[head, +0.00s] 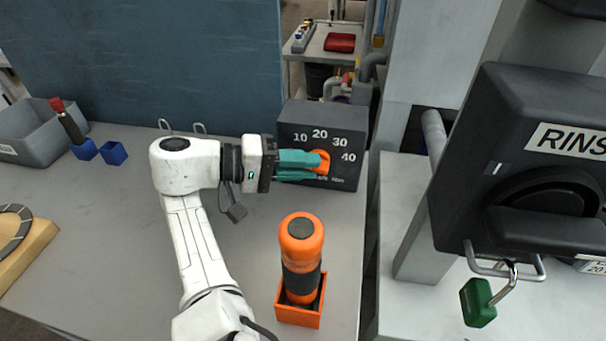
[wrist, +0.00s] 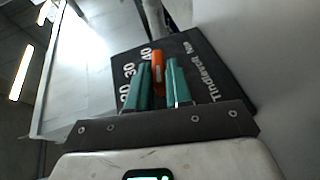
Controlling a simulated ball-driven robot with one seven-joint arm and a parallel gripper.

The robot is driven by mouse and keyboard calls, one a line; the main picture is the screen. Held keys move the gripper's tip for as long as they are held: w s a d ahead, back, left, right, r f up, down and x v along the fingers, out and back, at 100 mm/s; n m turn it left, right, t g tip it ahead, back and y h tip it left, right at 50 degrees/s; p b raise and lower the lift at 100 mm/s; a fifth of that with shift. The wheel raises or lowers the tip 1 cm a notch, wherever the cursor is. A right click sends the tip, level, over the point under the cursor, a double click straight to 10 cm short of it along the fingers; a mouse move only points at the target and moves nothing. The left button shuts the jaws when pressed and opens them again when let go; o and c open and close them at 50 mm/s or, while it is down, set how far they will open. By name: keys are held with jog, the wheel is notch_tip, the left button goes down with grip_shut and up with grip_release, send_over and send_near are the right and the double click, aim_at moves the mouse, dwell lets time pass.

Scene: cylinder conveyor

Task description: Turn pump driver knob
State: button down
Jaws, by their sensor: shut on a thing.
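The pump driver (head: 292,117) is a dark grey box at the back right of the table, its face marked 10, 20, 30 and 40. Its orange knob (head: 322,161) sits on that face, partly hidden by my fingers. My gripper (head: 312,166) has teal fingers and reaches the knob from the left, shut on it. In the wrist view the orange knob (wrist: 158,68) stands between the two teal fingers, in front of the dark box face (wrist: 195,60) with its numbers and lettering.
An orange and black bottle (head: 301,240) stands in an orange holder (head: 300,316) in front of the box. Blue holders (head: 113,153) and a grey bin (head: 38,135) are at the left. A dark RINSE unit (head: 500,110) with a green padlock (head: 478,302) is at right.

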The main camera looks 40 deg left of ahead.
jog(key=shift+t+b, duration=0.3)
jog(key=shift+b, duration=0.05)
jog(key=shift+a, duration=0.1)
jog(key=c, duration=1.1)
grip_release()
jog(key=shift+s, duration=0.1)
jog(key=b+v, duration=0.1)
jog(key=v, duration=0.1)
jog(key=b+v, duration=0.1)
jog(key=v, duration=0.2)
jog(key=b+v, duration=0.1)
jog(key=v, duration=0.1)
jog(key=shift+s+a+f+b, duration=0.3)
jog(key=shift+a+b, duration=0.05)
jog(key=shift+b, duration=0.05)
jog(key=s+a+b, duration=0.1)
jog(key=b, duration=0.3)
jog(key=s+b, duration=0.1)
jog(key=shift+a+r+b, duration=0.15)
jog(key=shift+a+b, duration=0.1)
jog(key=shift+b, duration=0.05)
jog(key=shift+s+r+b, duration=0.15)
jog(key=shift+r+b, duration=0.05)
jog(key=shift+b, duration=0.15)
